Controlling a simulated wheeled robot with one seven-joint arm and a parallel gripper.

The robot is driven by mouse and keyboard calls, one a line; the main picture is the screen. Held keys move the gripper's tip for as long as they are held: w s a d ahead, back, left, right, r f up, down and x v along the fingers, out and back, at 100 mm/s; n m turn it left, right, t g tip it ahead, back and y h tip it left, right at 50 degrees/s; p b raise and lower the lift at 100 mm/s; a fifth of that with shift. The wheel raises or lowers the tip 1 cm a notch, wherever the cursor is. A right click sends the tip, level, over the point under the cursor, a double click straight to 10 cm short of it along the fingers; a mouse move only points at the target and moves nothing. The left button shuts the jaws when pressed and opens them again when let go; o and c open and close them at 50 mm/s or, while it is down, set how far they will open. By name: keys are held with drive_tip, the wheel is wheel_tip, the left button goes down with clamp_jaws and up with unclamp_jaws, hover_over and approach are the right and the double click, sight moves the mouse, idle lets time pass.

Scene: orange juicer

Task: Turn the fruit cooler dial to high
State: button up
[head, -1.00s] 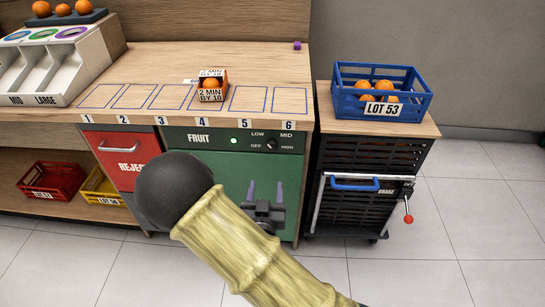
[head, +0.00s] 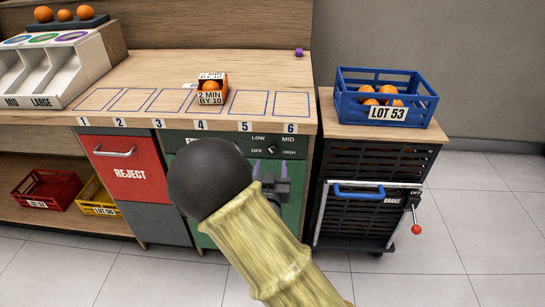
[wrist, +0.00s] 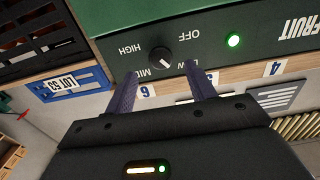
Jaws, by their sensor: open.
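The fruit cooler (head: 295,195) has a dark green front panel under the counter. Its small black dial (head: 272,150) sits among the labels OFF, LOW, MID and HIGH. In the wrist view the picture is turned over and the dial (wrist: 160,57) shows a white pointer mark, apparently towards LOW, not HIGH. My gripper (head: 270,168) is open just below the dial in the head view. In the wrist view my gripper (wrist: 160,73) has its two purple fingers apart, on either side of the dial's line. Contact with the dial cannot be told. A finger partly covers LOW.
My arm covers part of the cooler front. The red REJECT drawer (head: 130,175) is to its left. A black cart (head: 370,170) with a blue handle and a blue orange crate (head: 388,98) stands right.

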sight(272, 153)
drive_tip(key=w, duration=0.5)
drive_tip(key=shift+w, duration=0.35)
drive_tip(key=c, duration=0.9)
